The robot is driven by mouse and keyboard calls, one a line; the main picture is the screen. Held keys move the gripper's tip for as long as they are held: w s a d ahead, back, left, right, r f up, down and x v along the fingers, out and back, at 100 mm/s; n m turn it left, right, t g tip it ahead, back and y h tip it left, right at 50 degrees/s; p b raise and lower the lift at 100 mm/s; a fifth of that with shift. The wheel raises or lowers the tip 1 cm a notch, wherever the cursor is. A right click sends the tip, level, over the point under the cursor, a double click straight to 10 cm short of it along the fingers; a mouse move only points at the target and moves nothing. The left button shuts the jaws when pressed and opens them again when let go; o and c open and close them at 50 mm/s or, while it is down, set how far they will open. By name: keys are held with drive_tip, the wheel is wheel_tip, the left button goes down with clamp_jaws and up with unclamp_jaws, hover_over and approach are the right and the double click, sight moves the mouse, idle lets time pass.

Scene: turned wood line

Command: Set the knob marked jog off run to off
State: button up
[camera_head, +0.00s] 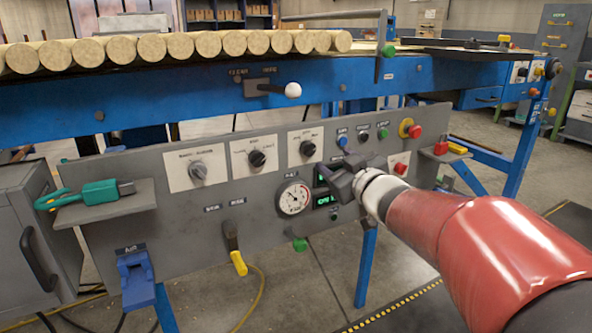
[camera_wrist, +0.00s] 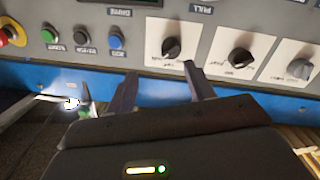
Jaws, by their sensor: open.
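The grey panel carries three rotary knobs on white plates. In the head view they are a grey knob (camera_head: 198,169) at left, a black knob (camera_head: 257,158) in the middle and a black knob (camera_head: 307,148) at right. Their lettering is too small to read, so I cannot tell which is marked jog off run. My gripper (camera_head: 345,178) is in front of the panel, right of and below the right knob. In the wrist view, the panel appears upside down; my open, empty fingers (camera_wrist: 160,84) point toward the right-hand black knob (camera_wrist: 171,47), apart from it.
Push buttons (camera_head: 363,137) and a red emergency stop (camera_head: 414,131) sit right of the knobs. A gauge (camera_head: 293,198) is below, with a yellow-handled lever (camera_head: 238,262) to its left. A green tool (camera_head: 90,194) lies on the left shelf. Logs (camera_head: 165,47) line the conveyor above.

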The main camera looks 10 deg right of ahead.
sight(312, 152)
drive_tip(key=shift+n+y, duration=0.6)
drive_tip(key=shift+y, duration=0.2)
drive_tip(key=x, duration=0.4)
drive_tip(key=a+x, duration=0.1)
drive_tip(key=x, duration=0.3)
drive_tip(key=shift+a+f, duration=0.1)
drive_tip(key=shift+f, duration=0.1)
drive_tip(key=c, duration=1)
drive_tip(key=shift+b, duration=0.3)
drive_tip(key=n+b, duration=0.2)
drive_tip(key=n, duration=0.2)
drive_tip(key=shift+f+b, duration=0.2)
drive_tip(key=shift+b, duration=0.15)
drive_tip(key=n+b, duration=0.2)
drive_tip(key=n, duration=0.2)
drive_tip(key=shift+n, duration=0.5)
